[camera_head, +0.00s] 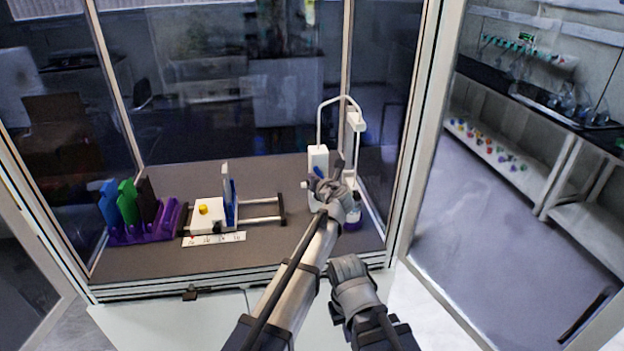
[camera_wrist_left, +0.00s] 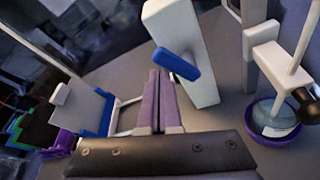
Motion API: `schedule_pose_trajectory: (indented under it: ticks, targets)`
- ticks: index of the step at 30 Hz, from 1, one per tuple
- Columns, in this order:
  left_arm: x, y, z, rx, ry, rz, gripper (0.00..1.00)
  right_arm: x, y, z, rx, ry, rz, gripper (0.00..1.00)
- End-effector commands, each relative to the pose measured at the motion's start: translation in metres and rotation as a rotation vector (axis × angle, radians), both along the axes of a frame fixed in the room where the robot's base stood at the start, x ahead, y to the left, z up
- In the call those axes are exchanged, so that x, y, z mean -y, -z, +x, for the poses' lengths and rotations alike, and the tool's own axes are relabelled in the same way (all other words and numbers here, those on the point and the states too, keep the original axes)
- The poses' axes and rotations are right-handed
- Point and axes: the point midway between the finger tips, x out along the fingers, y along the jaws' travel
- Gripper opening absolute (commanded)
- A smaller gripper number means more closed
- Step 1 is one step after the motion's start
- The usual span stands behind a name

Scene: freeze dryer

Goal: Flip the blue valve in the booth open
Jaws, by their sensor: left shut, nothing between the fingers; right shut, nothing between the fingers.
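The blue valve (camera_wrist_left: 176,64) is a short blue lever on the side of a white upright block (camera_wrist_left: 200,80). In the left wrist view the lever slants down to the right. My left gripper (camera_wrist_left: 160,78) is shut and empty, with its fingertips close to the lever's left end; I cannot tell whether they touch. In the head view the blue valve (camera_head: 319,171) shows small beside my left gripper (camera_head: 338,163), which partly covers the white block (camera_head: 318,158). My right gripper (camera_head: 347,265) is shut and empty, low in front of the booth's front edge.
A white frame (camera_head: 320,120) rises behind the block, with a round flask (camera_wrist_left: 272,118) to the right. A white and blue device with a yellow knob (camera_head: 203,208) and a purple rack (camera_head: 170,222) stand to the left. Booth posts (camera_head: 415,130) flank the opening.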

Motion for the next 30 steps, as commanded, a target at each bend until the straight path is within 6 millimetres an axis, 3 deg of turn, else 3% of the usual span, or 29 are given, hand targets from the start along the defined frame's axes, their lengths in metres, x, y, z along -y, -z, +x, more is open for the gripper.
schedule_pose_trajectory:
  ticks: [30]
  targets:
    - [0.02, -0.014, 0.005, 0.002, 0.006, 0.001, 0.0, 0.0, -0.013, 0.0, 0.0, 0.003, 0.001, 0.0]
